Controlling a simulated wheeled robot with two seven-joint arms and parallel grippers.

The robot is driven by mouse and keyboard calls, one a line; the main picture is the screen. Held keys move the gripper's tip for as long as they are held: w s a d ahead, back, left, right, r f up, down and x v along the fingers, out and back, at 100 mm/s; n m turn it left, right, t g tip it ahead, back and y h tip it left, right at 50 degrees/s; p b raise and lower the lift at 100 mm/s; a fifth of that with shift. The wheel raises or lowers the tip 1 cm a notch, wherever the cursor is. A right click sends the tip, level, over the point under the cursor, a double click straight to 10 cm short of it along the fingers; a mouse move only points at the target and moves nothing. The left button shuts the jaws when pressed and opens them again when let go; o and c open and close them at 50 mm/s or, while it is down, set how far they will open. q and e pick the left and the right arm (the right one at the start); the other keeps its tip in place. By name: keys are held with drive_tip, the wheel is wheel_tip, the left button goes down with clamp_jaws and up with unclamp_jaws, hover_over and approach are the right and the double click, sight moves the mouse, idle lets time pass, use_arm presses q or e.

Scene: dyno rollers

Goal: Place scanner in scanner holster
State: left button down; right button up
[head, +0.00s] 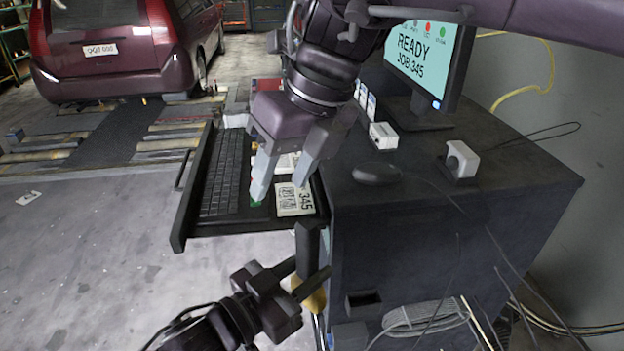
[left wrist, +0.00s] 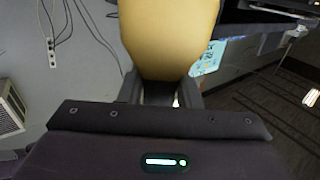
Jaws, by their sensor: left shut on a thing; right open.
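My left gripper (head: 306,281), low in the head view, is shut on the yellow scanner (head: 314,299). The scanner is partly hidden behind the fingers. In the left wrist view the scanner (left wrist: 168,38) is a broad yellow shape rising from between the fingers. A dark, open-topped box on the cabinet's near side looks like the scanner holster (head: 363,301); the scanner is left of it and apart from it. My right gripper (head: 283,190) is open above the drawer, its fingers near a card marked 345 (head: 295,199).
The pulled-out drawer (head: 180,222) holds a keyboard (head: 223,172). The dark cabinet (head: 450,235) carries a monitor (head: 420,60), a mouse (head: 376,173) and small white boxes. A coiled cable (head: 425,316) hangs beside the holster. A red car (head: 110,50) stands at the back left.

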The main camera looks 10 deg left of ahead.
sight(305, 244)
drive_tip(key=d+h, duration=0.1)
drive_tip(key=s+d+h, duration=0.1)
drive_tip(key=d, duration=0.1)
drive_tip(key=shift+s+d+f+n+t+h, duration=0.1)
drive_tip(key=shift+s+n+t+h, duration=0.05)
drive_tip(key=shift+n+t+h, duration=0.15)
drive_tip(key=shift+d+f, duration=0.1)
drive_tip(key=shift+d, duration=0.05)
drive_tip(key=f, duration=0.4)
drive_tip(key=a+f, duration=0.1)
drive_tip(key=f, duration=0.2)
drive_tip(key=w+f, duration=0.1)
drive_tip(key=f, duration=0.3)
drive_tip(key=shift+a+f, duration=0.15)
drive_tip(key=shift+f, duration=0.2)
drive_tip(key=shift+c, duration=0.2)
clamp_jaws()
use_arm(q)
drive_tip(key=c, duration=1)
unclamp_jaws()
drive_tip(key=shift+o, duration=0.2)
use_arm(e)
drive_tip(key=shift+w, duration=0.1)
